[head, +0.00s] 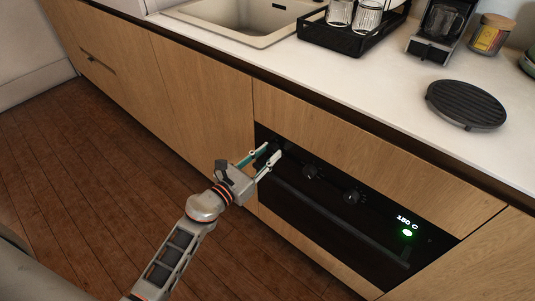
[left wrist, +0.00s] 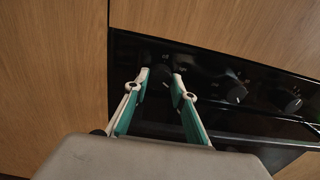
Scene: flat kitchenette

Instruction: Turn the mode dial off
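The black oven front (head: 330,225) carries a row of three round black dials: a left one (head: 275,146), a middle one (head: 310,171) and a right one (head: 351,197). Their labels are too small to read, so I cannot tell which is the mode dial. My left gripper (head: 274,150) is at the left dial, its fingers apart on either side of it. In the left wrist view the fingertips (left wrist: 160,77) show a dark gap between them, with the left dial (left wrist: 160,73) hard to make out there. Contact cannot be told. My right gripper is not in view.
A long oven handle (head: 340,222) runs below the dials. Wooden cabinet fronts surround the oven. The counter above holds a sink (head: 245,18), a black rack (head: 350,40) and a round black grill plate (head: 467,103).

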